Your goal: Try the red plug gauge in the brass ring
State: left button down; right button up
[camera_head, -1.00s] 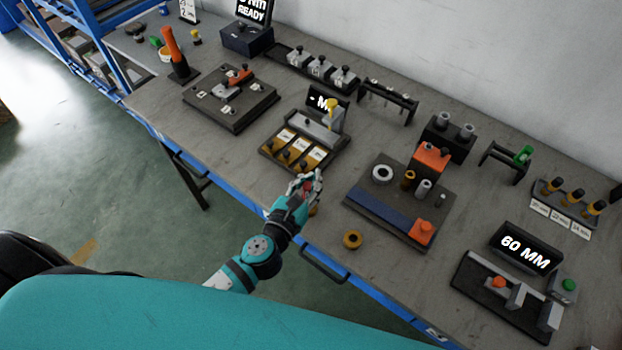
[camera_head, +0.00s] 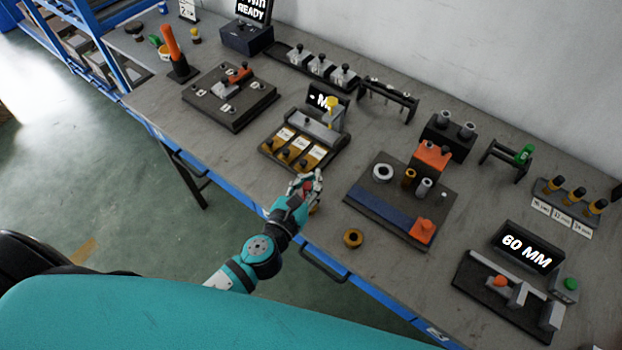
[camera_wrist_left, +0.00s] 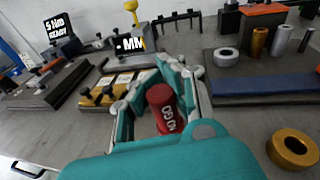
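The red plug gauge (camera_wrist_left: 163,107), a red cylinder with pale lettering, stands between the fingers of my left gripper (camera_wrist_left: 158,92) in the left wrist view. In the head view, my left gripper (camera_head: 306,187) is low at the table's front edge, with a bit of red showing among its fingers. A gap shows left of the gauge; whether the fingers press on it is unclear. The brass ring (camera_head: 353,238) lies flat and apart, to the right of the gripper; it also shows in the left wrist view (camera_wrist_left: 272,150). My right gripper is not seen.
Behind the gripper is a tray with labelled yellow slots (camera_head: 267,149). To the right is a dark plate (camera_head: 380,219) with a blue strip, a white ring and posts. A "60 MM" display (camera_head: 527,248) stands far right. Bare table surrounds the brass ring.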

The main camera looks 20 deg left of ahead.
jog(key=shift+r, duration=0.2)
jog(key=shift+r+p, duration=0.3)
jog(key=shift+p, duration=0.2)
dwell(3.3)
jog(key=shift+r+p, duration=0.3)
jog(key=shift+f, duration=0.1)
dwell(3.3)
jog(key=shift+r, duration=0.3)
